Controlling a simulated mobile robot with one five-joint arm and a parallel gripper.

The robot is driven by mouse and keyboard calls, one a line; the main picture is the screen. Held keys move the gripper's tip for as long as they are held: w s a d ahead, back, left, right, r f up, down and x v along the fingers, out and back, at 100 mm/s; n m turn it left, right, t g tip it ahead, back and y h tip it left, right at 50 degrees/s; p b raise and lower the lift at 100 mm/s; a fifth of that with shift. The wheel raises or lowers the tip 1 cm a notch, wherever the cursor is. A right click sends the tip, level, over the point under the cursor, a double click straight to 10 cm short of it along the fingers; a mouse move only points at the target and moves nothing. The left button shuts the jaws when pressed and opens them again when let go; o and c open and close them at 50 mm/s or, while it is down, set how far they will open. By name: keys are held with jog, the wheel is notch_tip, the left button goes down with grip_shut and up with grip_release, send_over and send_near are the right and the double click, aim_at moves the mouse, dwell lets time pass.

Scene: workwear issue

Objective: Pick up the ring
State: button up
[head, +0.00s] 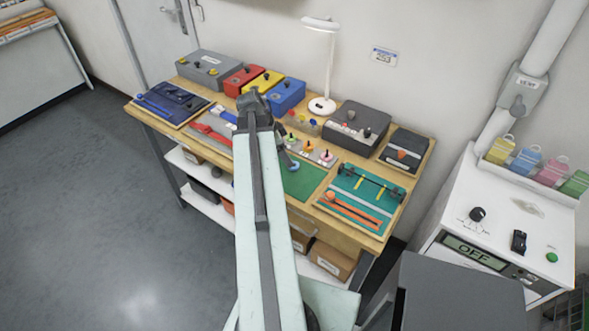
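A small light-blue curved piece (293,166), perhaps the ring, shows at the top edge of the green mat (302,182), just right of my arm. Only part of it shows, so I cannot tell if it is a full ring. My gripper (285,158) is mostly hidden behind my arm; a dark part of it shows close to the blue piece. I cannot tell whether they touch or whether the fingers are open.
A teal tray (350,215) with orange strips lies further right. Red, yellow and blue boxes (287,95), a lamp (322,104) and a dark case (355,125) line the wooden bench's back.

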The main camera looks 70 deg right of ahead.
jog(key=b+x, duration=0.2)
jog(key=x, duration=0.1)
jog(key=b+x, duration=0.2)
jog(key=x, duration=0.1)
jog(key=shift+w+d+f+b, duration=0.1)
jog(key=shift+w+b, duration=0.1)
jog(key=shift+b, duration=0.15)
jog(key=shift+r, duration=0.2)
grip_shut()
